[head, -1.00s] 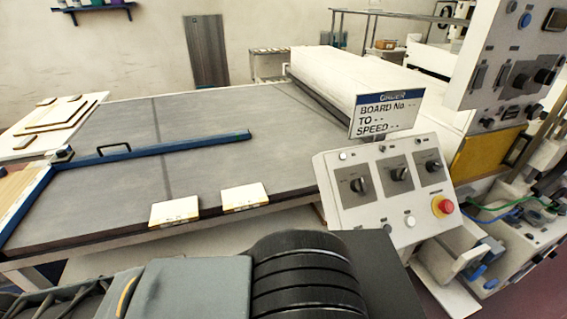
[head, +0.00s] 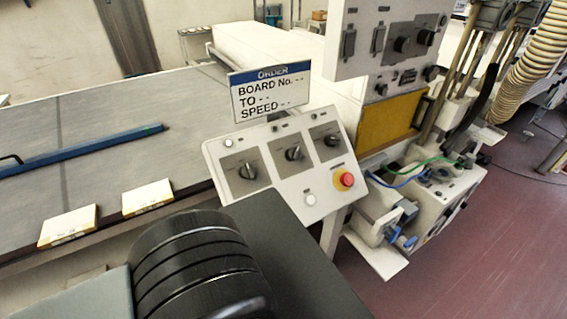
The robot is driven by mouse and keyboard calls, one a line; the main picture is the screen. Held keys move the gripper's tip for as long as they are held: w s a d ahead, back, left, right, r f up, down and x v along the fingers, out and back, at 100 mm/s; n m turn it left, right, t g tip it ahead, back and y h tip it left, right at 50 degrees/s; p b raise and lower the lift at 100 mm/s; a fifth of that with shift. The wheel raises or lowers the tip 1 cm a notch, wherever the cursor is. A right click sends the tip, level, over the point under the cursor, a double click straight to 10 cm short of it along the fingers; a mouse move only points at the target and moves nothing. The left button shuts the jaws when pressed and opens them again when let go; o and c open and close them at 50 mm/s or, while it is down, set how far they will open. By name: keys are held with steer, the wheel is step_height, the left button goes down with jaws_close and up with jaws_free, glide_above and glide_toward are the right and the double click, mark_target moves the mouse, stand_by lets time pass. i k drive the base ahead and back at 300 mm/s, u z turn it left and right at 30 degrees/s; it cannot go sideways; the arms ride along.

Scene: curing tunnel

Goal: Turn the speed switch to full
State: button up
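A tilted white control panel (head: 265,178) stands at the middle of the head view. It carries three rotary switches: a left one (head: 247,170), a middle one (head: 294,153) and a right one (head: 332,140). Their labels are too small to read, so I cannot tell which is the speed switch. A red push button (head: 347,179) on a yellow base and a white button (head: 310,199) sit below them. Above the panel, an order sign (head: 270,91) reads "BOARD No. - -", "TO - -", "SPEED - -". My gripper is not in view; dark parts of my body fill the bottom.
A grey conveyor table (head: 110,125) with a blue bar (head: 90,149) lies at left. Two pale boards (head: 68,226) (head: 147,198) lie at its near edge. A tall cabinet (head: 375,45) with more knobs stands behind the panel. Red floor (head: 480,240) is open at right.

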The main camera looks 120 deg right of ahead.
mark_target(247, 171)
steer(key=u, duration=0.2)
steer(key=i, duration=0.9)
steer(key=z, duration=5.25)
steer(key=i, duration=0.5)
steer(key=u, duration=0.75)
steer(key=k, duration=0.55)
steer(key=z, duration=0.1)
steer(key=i, duration=0.45)
